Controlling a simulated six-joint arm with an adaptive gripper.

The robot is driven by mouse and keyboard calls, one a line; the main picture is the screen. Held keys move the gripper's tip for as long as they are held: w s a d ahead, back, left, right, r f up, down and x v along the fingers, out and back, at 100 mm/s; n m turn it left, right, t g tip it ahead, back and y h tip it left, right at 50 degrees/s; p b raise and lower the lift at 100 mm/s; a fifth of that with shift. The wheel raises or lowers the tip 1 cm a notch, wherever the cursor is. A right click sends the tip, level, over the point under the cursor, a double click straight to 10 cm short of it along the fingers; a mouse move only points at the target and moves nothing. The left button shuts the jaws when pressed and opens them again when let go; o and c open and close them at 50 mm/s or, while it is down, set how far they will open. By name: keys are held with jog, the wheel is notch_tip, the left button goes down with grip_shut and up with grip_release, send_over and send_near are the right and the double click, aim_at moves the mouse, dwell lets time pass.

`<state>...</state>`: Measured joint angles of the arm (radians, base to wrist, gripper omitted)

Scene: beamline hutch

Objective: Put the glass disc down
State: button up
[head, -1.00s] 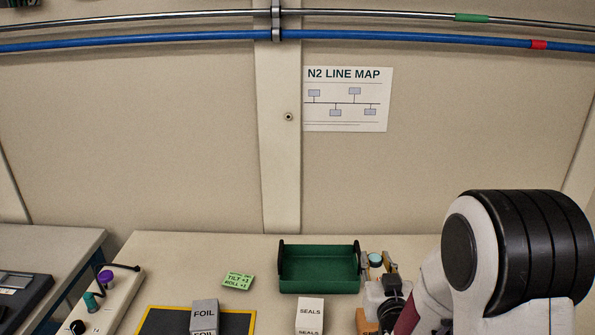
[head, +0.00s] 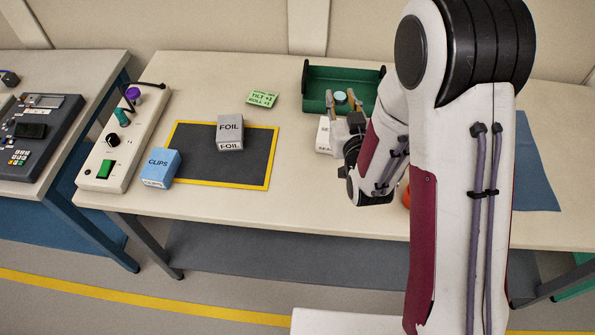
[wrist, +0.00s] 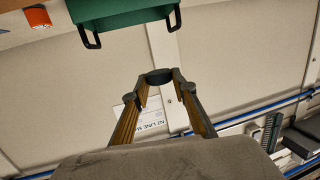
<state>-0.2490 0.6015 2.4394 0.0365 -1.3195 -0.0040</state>
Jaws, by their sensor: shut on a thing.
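The glass disc (head: 341,97) is small and round with a pale teal face. My gripper (head: 342,101) is shut on it, with one finger on each side. In the head view the disc shows in front of the green tray (head: 345,74); its height above the tray or table is hard to tell. In the wrist view the disc (wrist: 159,76) looks dark between the fingertips of my gripper (wrist: 160,80), and the upside-down tray (wrist: 120,12) lies apart from it at the top.
A white SEALS box (head: 323,136) stands close by, partly hidden by my gripper. A FOIL box (head: 230,131) stands on a yellow-edged dark mat (head: 195,168), a blue CLIPS box (head: 160,167) at its corner. A control strip (head: 107,155) lies left. Bare table lies between mat and SEALS box.

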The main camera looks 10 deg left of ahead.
jog(key=s+a+f, duration=0.3)
jog(key=a, duration=0.2)
jog(key=s+a+f, duration=0.3)
jog(key=a, duration=0.1)
jog(key=s+a+f, duration=0.3)
jog(key=s+a, duration=0.1)
jog(key=a, duration=0.1)
jog(key=shift+s+a, duration=0.1)
jog(key=shift+a, duration=0.2)
jog(key=shift+s+d+f, duration=0.1)
jog(key=shift+s+d, duration=0.1)
jog(key=shift+s, duration=0.1)
jog(key=d+h, duration=0.1)
jog(key=d+r+m+h, duration=0.1)
jog(key=d, duration=0.1)
jog(key=d+r+m+h, duration=0.1)
jog(key=shift+w+d+r, duration=0.1)
jog(key=shift+w+d, duration=0.1)
jog(key=shift+d, duration=0.2)
send_over(297, 178)
jog(key=shift+f, duration=2.95)
jog(key=shift+f, duration=0.1)
jog(key=shift+f, duration=1.75)
